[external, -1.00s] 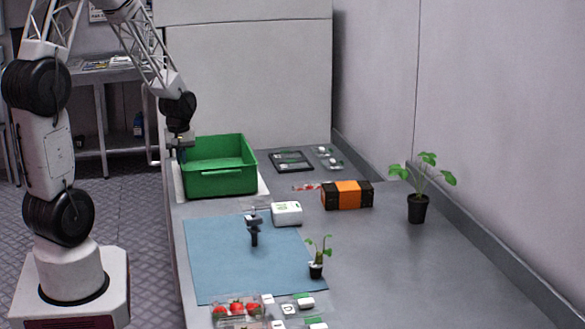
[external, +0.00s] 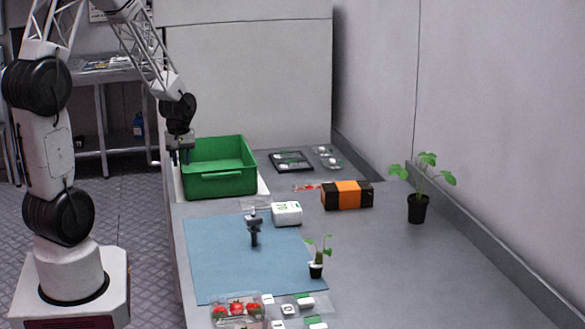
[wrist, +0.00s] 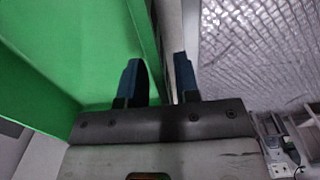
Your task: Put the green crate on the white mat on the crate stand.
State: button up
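The green crate (external: 222,184) is empty and stands upright at the far left end of the grey bench. A white mat (external: 264,187) shows along its right edge; the crate hides most of it. My gripper (external: 178,157) is at the crate's left wall, pointing down. In the wrist view, the gripper's two dark fingers (wrist: 160,82) stand apart, with the crate's wall (wrist: 145,35) running between them. The left finger is on the crate's inner side and the right finger outside. A gap shows between the wall and the right finger.
A blue mat (external: 220,265) lies nearer, with a dark upright tool (external: 254,232) on it. A white box (external: 287,213), an orange-black box (external: 347,195), a small plant (external: 317,262), a larger plant (external: 418,207) and strawberry punnets (external: 238,308) stand around.

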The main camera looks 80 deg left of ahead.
jog(key=shift+r, duration=0.1)
notch_tip(320, 180, up, 12)
dwell(0.8)
jog(key=shift+r, duration=0.1)
dwell(0.4)
jog(key=w+d+r+m, duration=0.1)
jog(key=d+r+m, duration=0.2)
jog(key=d, duration=0.4)
jog(key=w+d+r+m+t, duration=0.1)
jog(key=d+r+m, duration=0.15)
jog(key=d, duration=0.45)
jog(key=w+d+r+m, duration=0.1)
jog(key=d+r+m, duration=0.15)
jog(key=d, duration=0.35)
jog(key=s+d+r+m, duration=0.1)
jog(key=s+d+m, duration=0.2)
jog(key=d, duration=0.3)
jog(key=s+d+r+m+t, duration=0.1)
jog(key=s+d+m, duration=0.2)
jog(key=d, duration=0.3)
jog(key=s+d+r+m, duration=0.2)
jog(key=s+d+m, duration=0.1)
jog(key=d, duration=0.3)
jog(key=shift+d+m+t, duration=0.2)
jog(key=shift+m+t, duration=0.1)
jog(key=shift+m, duration=0.3)
